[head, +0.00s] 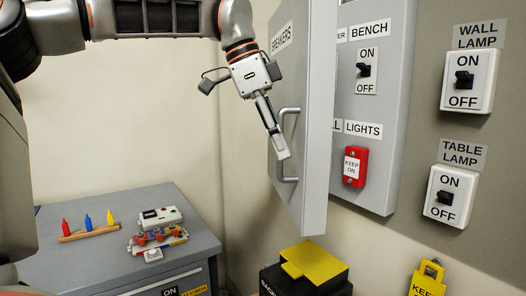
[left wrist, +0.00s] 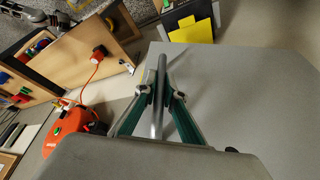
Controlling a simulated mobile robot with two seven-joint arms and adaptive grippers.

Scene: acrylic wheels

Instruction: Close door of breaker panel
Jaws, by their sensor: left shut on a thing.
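The breaker panel door (head: 310,120) is a grey slab labelled BREAKERS, standing partly open, swung out from the wall panel. Its grey bar handle (head: 281,180) faces left. My left gripper (head: 278,148) reaches down from the upper left to the handle. In the left wrist view the handle (left wrist: 160,75) runs between the two green-sided fingers of my left gripper (left wrist: 161,93), which are closed on it. The door's face (left wrist: 250,85) fills the right of that view. Behind the door is the breaker panel box (head: 385,100), with a BENCH switch and a red KEEP ON cover. My right gripper is not seen.
A grey cabinet (head: 100,245) at lower left holds small coloured bottles and a device. A black box with a yellow top (head: 314,262) stands below the door. Wall lamp (head: 469,81) and table lamp (head: 447,196) switches are at right. A yellow lockout (head: 428,278) hangs below.

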